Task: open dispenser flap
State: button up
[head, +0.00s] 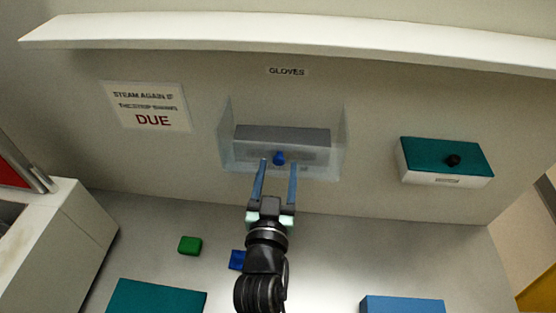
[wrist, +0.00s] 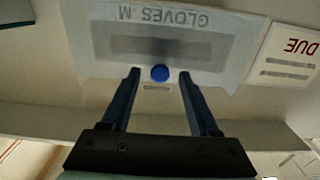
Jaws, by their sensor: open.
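The glove dispenser (head: 240,150) is a clear box on the back wall under a GLOVES label, with a grey block showing inside. A round blue knob (head: 279,158) sits on its front, and the flap appears closed. In the wrist view the dispenser (wrist: 95,62) shows upside down with the words GLOVES M, and the blue knob (wrist: 160,73) is near the middle. My gripper (head: 278,166) is open, its two blue fingers pointing at the dispenser front. In the wrist view my gripper (wrist: 160,74) has one finger on each side of the knob, with gaps showing.
A white box with a teal lid and dark knob (head: 453,160) is on the wall at right. A DUE sign (head: 150,107) hangs at left. A shelf (head: 300,30) runs above. Green (head: 190,245) and blue (head: 237,260) blocks lie on the counter below.

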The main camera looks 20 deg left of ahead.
jog(key=shift+x, duration=0.8)
grip_shut()
dwell(1.0)
